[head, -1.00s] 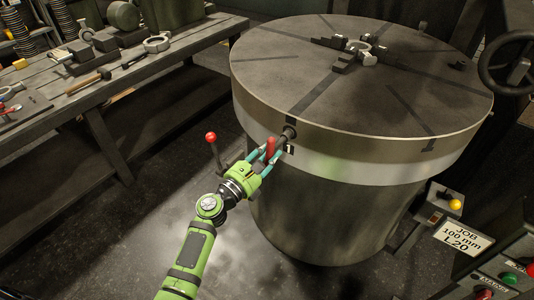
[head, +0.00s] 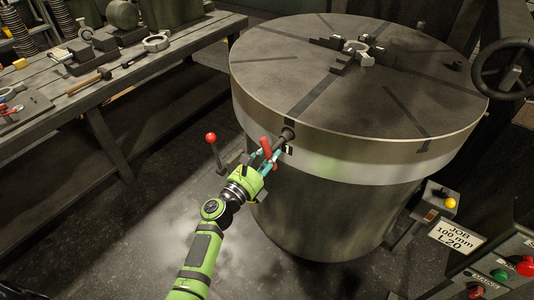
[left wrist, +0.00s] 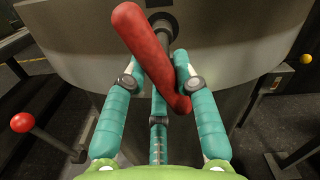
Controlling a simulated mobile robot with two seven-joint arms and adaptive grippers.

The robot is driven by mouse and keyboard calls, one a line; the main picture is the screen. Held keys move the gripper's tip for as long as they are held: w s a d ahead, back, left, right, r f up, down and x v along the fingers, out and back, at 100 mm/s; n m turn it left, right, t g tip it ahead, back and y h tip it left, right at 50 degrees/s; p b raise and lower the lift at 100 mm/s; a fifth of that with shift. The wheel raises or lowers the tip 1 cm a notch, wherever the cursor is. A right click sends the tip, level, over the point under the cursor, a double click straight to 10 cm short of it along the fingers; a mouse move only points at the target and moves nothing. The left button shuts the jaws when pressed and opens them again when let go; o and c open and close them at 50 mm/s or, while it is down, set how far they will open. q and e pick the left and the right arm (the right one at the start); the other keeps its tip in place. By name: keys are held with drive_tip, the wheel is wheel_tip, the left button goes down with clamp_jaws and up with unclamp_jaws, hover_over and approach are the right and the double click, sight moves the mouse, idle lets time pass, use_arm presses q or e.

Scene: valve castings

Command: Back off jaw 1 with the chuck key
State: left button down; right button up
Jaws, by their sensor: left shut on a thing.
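The chuck key has a red cross handle (left wrist: 150,55) and a dark socket end that sits against the chuck's rim at the mark 1. My left gripper (head: 268,158) is shut on the chuck key; in the left wrist view its teal fingers (left wrist: 154,85) stand on both sides of the red handle, which is tilted. The round chuck (head: 300,85) carries several dark jaws, and jaws cluster round a ring-shaped casting (head: 358,48) at its middle. Which one is jaw 1 I cannot tell for sure. My right gripper is not in view.
A red-knobbed lever (head: 211,138) stands left of my left gripper. A workbench (head: 70,105) with tools and castings is at the left. A job sign (head: 457,237), a yellow knob (head: 450,203) and a button panel (head: 505,272) are at the right, with a handwheel (head: 503,65) above.

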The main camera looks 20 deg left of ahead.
use_arm(q)
drive_tip(key=shift+w+d+r+n+p, duration=0.15)
drive_tip(key=shift+r+n+p, duration=0.15)
drive_tip(key=shift+n, duration=0.3)
drive_tip(key=shift+s+d+r+n+p, duration=0.1)
drive_tip(key=shift+r+n+p, duration=0.15)
drive_tip(key=shift+n, duration=0.35)
drive_tip(key=shift+f+n, duration=0.15)
drive_tip(key=shift+n, duration=0.15)
drive_tip(key=shift+f, duration=0.1)
drive_tip(key=shift+s+a+f, duration=0.15)
drive_tip(key=shift+s, duration=0.25)
drive_tip(key=shift+p+v, duration=0.5)
drive_tip(key=shift+v, duration=0.5)
drive_tip(key=shift+s+a, duration=0.25)
drive_tip(key=shift+s, duration=0.2)
